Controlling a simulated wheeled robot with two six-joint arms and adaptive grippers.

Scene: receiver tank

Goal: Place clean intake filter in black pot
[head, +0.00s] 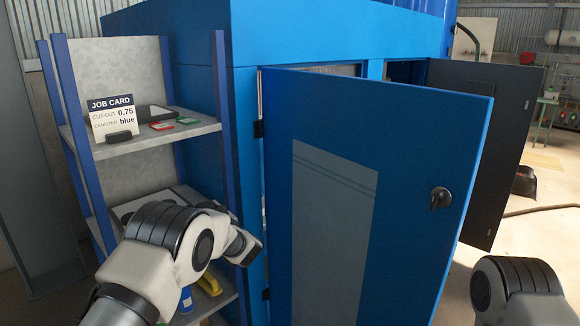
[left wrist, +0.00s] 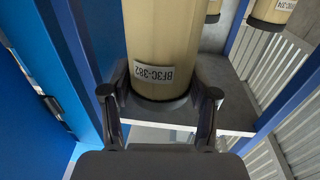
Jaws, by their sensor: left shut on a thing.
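In the left wrist view, a tan cylindrical filter (left wrist: 163,35) with a dark end and a label reading BF3C-382 stands between the fingers. My left gripper (left wrist: 160,98) is shut on it near the dark end. In the head view my left gripper (head: 245,247) is at the shelf rack, beside the blue cabinet; the filter is hidden there. I cannot make out a black pot in either view. My right gripper is out of view; only part of the right arm shows at lower right.
The open blue cabinet door (head: 360,180) fills the middle of the head view. The shelf rack (head: 145,143) holds a job card (head: 111,116). A yellow thing (head: 209,283) and a blue canister (head: 185,299) sit low. Another tan cylinder (left wrist: 272,10) shows in the left wrist view.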

